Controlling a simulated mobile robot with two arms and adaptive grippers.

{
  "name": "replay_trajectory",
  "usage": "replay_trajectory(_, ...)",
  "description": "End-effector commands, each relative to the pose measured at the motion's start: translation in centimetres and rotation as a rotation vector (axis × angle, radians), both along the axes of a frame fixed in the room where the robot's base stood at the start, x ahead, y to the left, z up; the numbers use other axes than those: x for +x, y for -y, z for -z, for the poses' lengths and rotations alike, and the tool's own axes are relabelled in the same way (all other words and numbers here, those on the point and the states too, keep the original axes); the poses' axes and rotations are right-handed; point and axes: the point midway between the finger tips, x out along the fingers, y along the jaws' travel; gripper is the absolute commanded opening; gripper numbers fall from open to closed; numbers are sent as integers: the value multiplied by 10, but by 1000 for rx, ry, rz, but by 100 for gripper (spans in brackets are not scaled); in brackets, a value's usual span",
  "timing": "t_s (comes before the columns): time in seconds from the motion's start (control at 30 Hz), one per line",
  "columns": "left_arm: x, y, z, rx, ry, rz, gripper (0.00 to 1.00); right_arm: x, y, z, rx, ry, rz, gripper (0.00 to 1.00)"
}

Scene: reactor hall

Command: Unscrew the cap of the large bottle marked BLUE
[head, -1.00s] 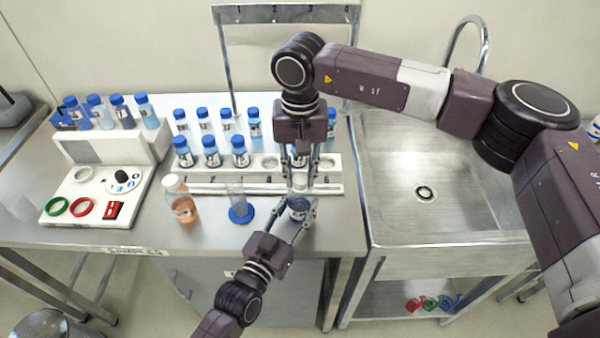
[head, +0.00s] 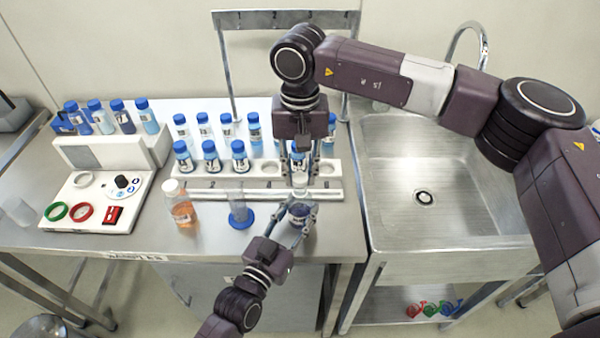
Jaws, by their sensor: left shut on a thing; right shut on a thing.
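A bottle (head: 299,211) with a dark label and a pale cap (head: 300,181) stands upright near the front of the bench; its lettering is too small to read. My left gripper (head: 301,214) comes from the front and is shut on the bottle's body. My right gripper (head: 300,180) points down from above and is shut on the cap, its fingers at either side. The fingers hide part of the bottle and cap. The cap sits at the top of the bottle; I cannot tell how far it is turned.
A bottle of orange liquid (head: 182,209) and a cylinder on a blue base (head: 240,215) stand to the left. A rack (head: 220,183) with several blue-capped bottles is behind. A white device (head: 98,205) is at left, a sink (head: 440,190) at right.

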Motion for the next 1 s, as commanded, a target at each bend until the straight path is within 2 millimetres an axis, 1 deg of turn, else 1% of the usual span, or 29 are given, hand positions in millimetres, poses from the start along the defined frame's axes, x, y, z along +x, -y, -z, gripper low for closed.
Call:
replay_trajectory(0.23, 0, 0, 0, 0, 1, 0, 0, 0, 0, -3, 0, 1, 0, 0)
replay_trajectory(0.37, 0, 0, 0, 0, 1, 0, 0, 1, 0, -15, 1, 2, 0, 0)
replay_trajectory(0.53, 0, 0, 0, 0, 1, 0, 0, 0, 0, -36, 0, 1, 0, 0)
replay_trajectory(0.6, 0, 0, 0, 0, 1, 0, 0, 0, 0, -40, 0, 1, 0, 0)
replay_trajectory(0.77, 0, 0, 0, 0, 1, 0, 0, 0, 0, -40, 0, 0, 0, 0)
replay_trajectory(0.8, 0, 0, 0, 0, 1, 0, 39, 0, 0, -40, 0, 0, 0, 0)
replay_trajectory(0.97, 0, 0, 0, 0, 1, 0, 57, 0, 0, -40, 0, 0, 0, 0)
replay_trajectory(1.0, 0, 0, 0, 0, 1, 0, 58, 0, 0, -40, 0, 0, 0, 0)
